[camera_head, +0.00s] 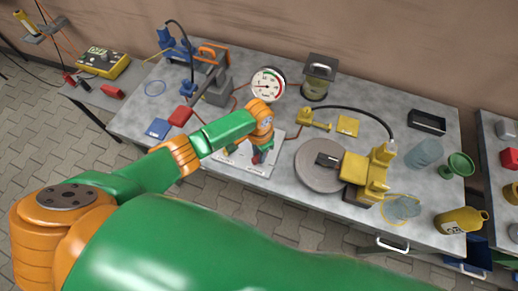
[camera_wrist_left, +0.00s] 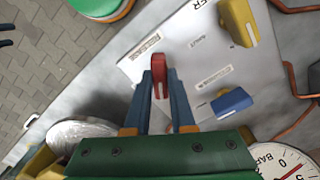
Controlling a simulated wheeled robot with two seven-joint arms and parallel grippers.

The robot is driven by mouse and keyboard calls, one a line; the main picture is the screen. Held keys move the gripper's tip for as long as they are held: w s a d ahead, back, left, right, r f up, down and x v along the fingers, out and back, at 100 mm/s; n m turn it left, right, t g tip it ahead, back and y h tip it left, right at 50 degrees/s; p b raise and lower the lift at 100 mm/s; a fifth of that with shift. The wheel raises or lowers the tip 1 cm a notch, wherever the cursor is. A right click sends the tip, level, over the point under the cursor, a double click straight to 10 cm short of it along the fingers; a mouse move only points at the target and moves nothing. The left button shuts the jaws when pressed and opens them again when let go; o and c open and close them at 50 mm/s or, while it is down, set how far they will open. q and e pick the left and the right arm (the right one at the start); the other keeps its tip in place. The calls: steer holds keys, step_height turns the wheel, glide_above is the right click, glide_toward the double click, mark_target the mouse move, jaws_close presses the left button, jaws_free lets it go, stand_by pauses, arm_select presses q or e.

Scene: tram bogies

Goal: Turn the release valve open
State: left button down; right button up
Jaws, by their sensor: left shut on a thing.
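A white valve panel (camera_head: 262,168) lies on the grey workbench; it also shows in the left wrist view (camera_wrist_left: 195,50). It carries a red handle (camera_wrist_left: 160,72), a yellow handle (camera_wrist_left: 238,22) and a blue handle (camera_wrist_left: 231,102). My left gripper (camera_head: 259,154) reaches down over the panel. In the left wrist view its blue fingers (camera_wrist_left: 159,88) are shut on the red handle. In the head view my gripper and arm hide much of the handles.
A round pressure gauge (camera_head: 267,84) stands close behind my left gripper. A grey disc with a yellow device (camera_head: 320,165) sits to the right. A lantern-like item (camera_head: 319,78) stands behind.

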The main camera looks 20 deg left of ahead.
arm_select(q)
steer(key=n+p, duration=0.1)
steer(key=n, duration=0.2)
steer(key=shift+d+r+n+p, duration=0.1)
steer(key=shift+r+n+p, duration=0.1)
steer(key=shift+n+p, duration=0.15)
steer(key=shift+w+n+p, duration=0.1)
steer(key=shift+n+p, duration=0.4)
steer(key=shift+n, duration=0.85)
steer(key=shift+f, duration=0.1)
steer(key=c, duration=0.8)
jaws_free()
steer(key=shift+o, duration=0.2)
step_height(320, 180, up, 3)
steer(key=shift+r+p, duration=0.1)
steer(key=shift+p, duration=0.85)
steer(key=shift+r, duration=1.95)
